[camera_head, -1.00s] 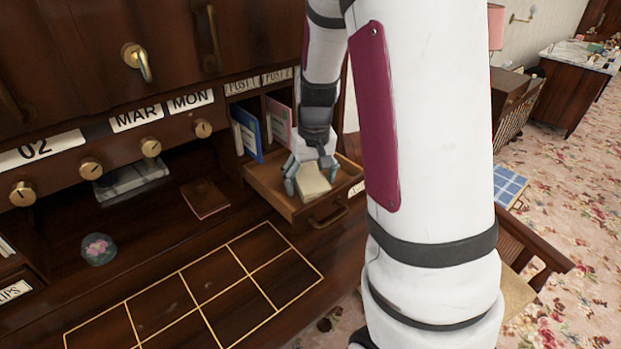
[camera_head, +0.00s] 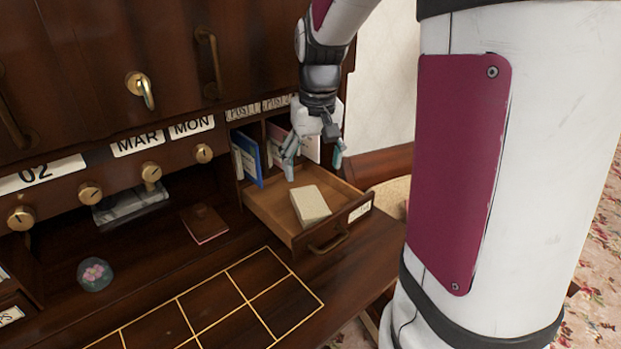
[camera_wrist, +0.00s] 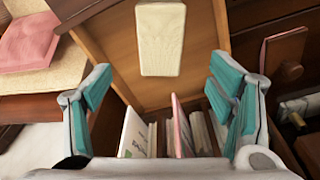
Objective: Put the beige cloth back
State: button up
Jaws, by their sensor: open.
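The beige cloth (camera_head: 310,205) is a folded, pale block lying flat inside the open drawer (camera_head: 275,213) of the dark wooden desk. In the wrist view the cloth (camera_wrist: 160,40) lies on the drawer's bare wooden floor, beyond the fingertips. My gripper (camera_head: 315,165) is open and empty, above the back of the drawer and apart from the cloth. Its teal fingers (camera_wrist: 160,88) stand wide apart in the wrist view, with nothing between them.
Upright letter slots with a blue booklet (camera_head: 248,158) and other papers stand just behind the drawer. A brown notebook (camera_head: 204,222), a round flower paperweight (camera_head: 95,274) and a gold-lined grid (camera_head: 210,310) are on the desktop. The grid is empty.

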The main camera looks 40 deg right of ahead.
jog(key=s+a+r+n+t, duration=0.2)
jog(key=s+a+r, duration=0.1)
jog(key=s+a, duration=0.5)
jog(key=s+a+r+n+t, duration=0.1)
jog(key=s+a+r+n, duration=0.1)
jog(key=s+a, duration=0.6)
jog(key=shift+s+a+r+t+y, duration=0.3)
jog(key=shift+a+r+t, duration=0.1)
jog(key=shift+a+r, duration=0.2)
